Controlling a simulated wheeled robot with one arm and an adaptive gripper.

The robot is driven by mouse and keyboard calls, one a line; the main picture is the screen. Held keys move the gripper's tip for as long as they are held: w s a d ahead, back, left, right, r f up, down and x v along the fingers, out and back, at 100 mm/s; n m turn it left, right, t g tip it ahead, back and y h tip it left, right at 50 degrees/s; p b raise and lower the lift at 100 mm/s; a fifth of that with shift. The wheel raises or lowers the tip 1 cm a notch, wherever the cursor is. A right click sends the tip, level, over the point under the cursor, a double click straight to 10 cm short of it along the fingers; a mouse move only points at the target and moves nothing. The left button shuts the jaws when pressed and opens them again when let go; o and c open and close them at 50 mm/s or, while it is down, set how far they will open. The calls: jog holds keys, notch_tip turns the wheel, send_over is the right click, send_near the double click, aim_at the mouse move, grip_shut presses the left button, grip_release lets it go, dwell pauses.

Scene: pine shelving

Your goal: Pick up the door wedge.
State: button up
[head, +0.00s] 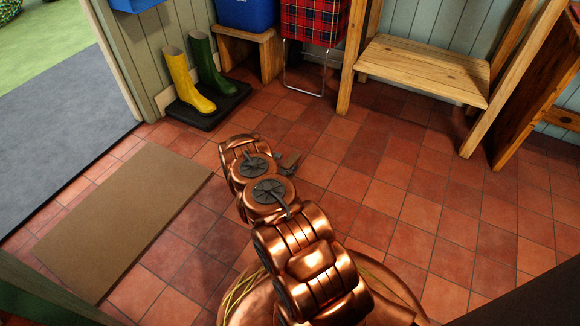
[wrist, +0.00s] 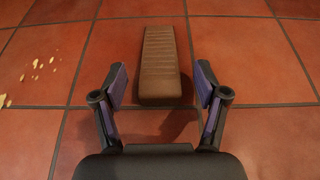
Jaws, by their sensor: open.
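The door wedge (wrist: 160,70) is a brown, ribbed, tapering block in the wrist view. It lies on the red tiles, pointing away from my gripper, with its blunt end nearest. My gripper (wrist: 160,85) is open, with one purple-padded finger on each side of the wedge's near end. There are gaps between both fingers and the wedge, so neither appears to touch it.
Pale crumbs (wrist: 38,62) lie on the tiles left of the wedge. A brown mat (head: 125,215) lies left of my arm. Yellow (head: 187,82) and green boots (head: 208,68) stand on a black tray (head: 210,112). Tiles right of my arm are clear.

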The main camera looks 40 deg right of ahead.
aim_at(289, 163)
jog(key=b+x, duration=0.1)
jog(key=x, duration=0.1)
jog(key=shift+w+d+f, duration=0.1)
jog(key=shift+d, duration=0.1)
jog(key=c, duration=1.3)
jog(key=shift+o, duration=0.2)
